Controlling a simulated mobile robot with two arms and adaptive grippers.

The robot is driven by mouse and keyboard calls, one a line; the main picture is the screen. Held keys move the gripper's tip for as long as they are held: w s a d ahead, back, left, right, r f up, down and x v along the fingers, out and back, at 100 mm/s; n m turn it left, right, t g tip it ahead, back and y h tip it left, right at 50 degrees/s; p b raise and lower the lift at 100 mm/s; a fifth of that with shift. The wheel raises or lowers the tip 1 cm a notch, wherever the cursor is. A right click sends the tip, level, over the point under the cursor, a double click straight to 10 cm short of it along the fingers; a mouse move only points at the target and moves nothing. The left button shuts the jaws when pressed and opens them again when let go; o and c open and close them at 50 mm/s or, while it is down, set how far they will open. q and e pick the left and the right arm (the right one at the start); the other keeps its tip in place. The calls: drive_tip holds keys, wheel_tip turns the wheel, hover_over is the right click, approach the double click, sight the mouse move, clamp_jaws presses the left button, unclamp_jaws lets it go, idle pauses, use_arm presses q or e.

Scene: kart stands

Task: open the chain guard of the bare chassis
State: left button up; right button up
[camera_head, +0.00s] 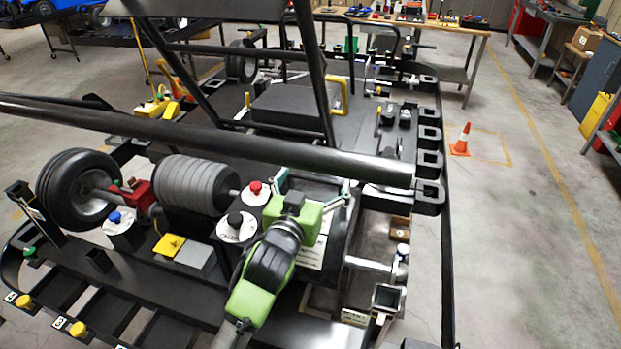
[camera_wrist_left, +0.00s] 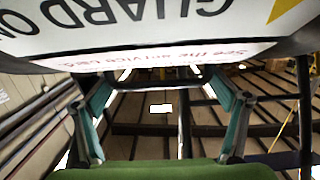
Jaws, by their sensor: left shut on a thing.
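The bare chassis (camera_head: 120,285) is a black frame that fills the middle of the head view. Its chain guard (camera_head: 342,240) is a dark cover with a white label on the side, partly hidden by my left gripper (camera_head: 312,188). In the left wrist view the guard's white label (camera_wrist_left: 130,25) shows upside down with "GUARD ON", close to the gripper (camera_wrist_left: 160,82). My green left gripper is shut on the guard at its upper edge; the exact contact is hard to see. The chain is hidden. My right gripper is in neither view.
A thick black bar (camera_head: 200,130) crosses above the chassis near my gripper. A ribbed grey cylinder (camera_head: 198,184), a red knob (camera_head: 255,187) and a black knob (camera_head: 235,219) are close by on the left. Open floor with an orange cone (camera_head: 462,140) lies to the right.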

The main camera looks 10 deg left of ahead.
use_arm(q)
drive_tip(key=w+r+g+p, duration=0.1)
drive_tip(key=w, duration=0.1)
drive_tip(key=w+g+p, duration=0.1)
drive_tip(key=w+p, duration=0.1)
drive_tip(key=w+d+r+p, duration=0.1)
drive_tip(key=w, duration=0.1)
drive_tip(key=shift+r+g+y+p, duration=0.3)
drive_tip(key=shift+r+g+p, duration=0.05)
drive_tip(key=shift+g, duration=0.05)
drive_tip(key=shift+w+d+g, duration=0.2)
drive_tip(key=shift+w+g, duration=0.4)
drive_tip(key=shift+w, duration=0.55)
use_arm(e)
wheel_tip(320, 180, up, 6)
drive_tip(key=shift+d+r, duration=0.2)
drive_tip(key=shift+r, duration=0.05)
use_arm(q)
drive_tip(key=o, duration=1.3)
drive_tip(key=shift+w+f, duration=0.1)
drive_tip(key=v, duration=1.2)
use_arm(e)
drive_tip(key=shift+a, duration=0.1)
use_arm(q)
drive_tip(key=shift+d, duration=0.1)
